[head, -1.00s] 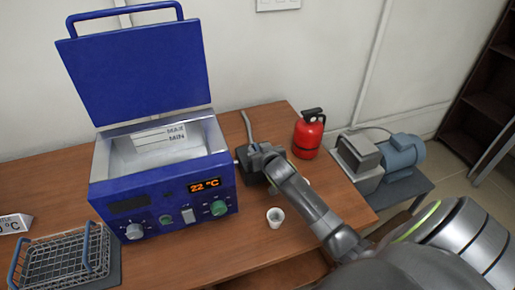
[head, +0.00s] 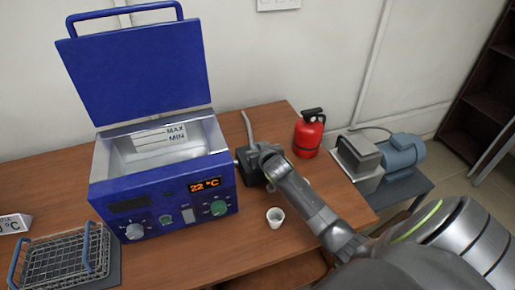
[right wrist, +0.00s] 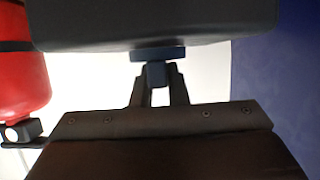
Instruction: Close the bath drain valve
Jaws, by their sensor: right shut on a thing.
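The blue bath (head: 165,185) stands on the table with its lid (head: 140,70) raised. Its display reads 22 °C. My right gripper (head: 254,164) is beside the bath's right wall, low over the table. In the right wrist view its fingers (right wrist: 157,72) are shut on a small dark blue-grey piece, which looks like the drain valve handle (right wrist: 157,54). The blue bath wall (right wrist: 280,85) is at the right of that view. The valve's body is not clearly seen, and I cannot tell its turn position. My left gripper is not in view.
A red canister (head: 308,135) stands behind and right of my arm; it also shows in the right wrist view (right wrist: 22,75). A white cup (head: 275,218) is on the table in front. A wire basket (head: 65,258) is front left. A blue motor pump (head: 400,155) is at right.

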